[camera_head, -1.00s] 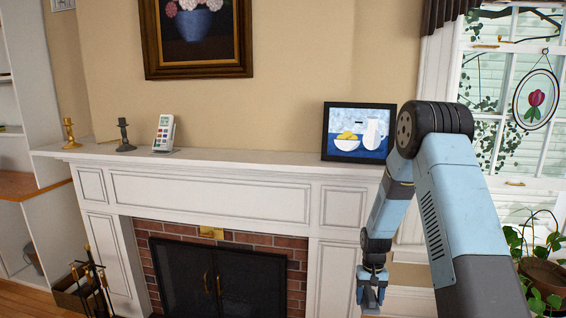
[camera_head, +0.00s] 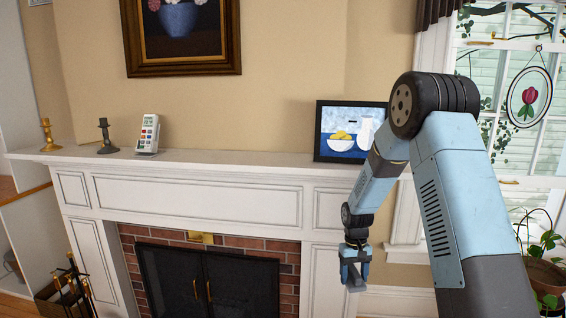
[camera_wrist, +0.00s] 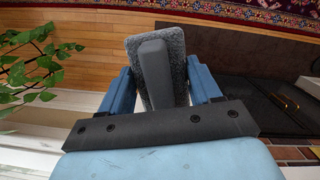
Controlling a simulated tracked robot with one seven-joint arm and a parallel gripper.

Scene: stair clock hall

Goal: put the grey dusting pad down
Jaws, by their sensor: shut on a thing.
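The grey dusting pad (camera_wrist: 172,45) shows in the wrist view, with a fuzzy grey body and a smooth darker grip on its back. My gripper (camera_wrist: 160,85) is shut on it, with one blue finger at each side of the grip. In the head view my gripper (camera_head: 355,275) hangs in front of the right side of the fireplace, below the mantel's edge. The pad itself is hard to make out there. Beneath the pad, the wrist view shows wooden floor (camera_wrist: 85,50) some way off.
The white mantel shelf (camera_head: 230,160) holds a framed fruit picture (camera_head: 340,125), a white remote-like device (camera_head: 148,134) and two candlesticks (camera_head: 106,136). Its middle stretch is clear. A potted plant (camera_head: 545,270) stands at the right. Fire tools (camera_head: 68,290) stand at the lower left. A patterned rug (camera_wrist: 230,12) lies on the floor.

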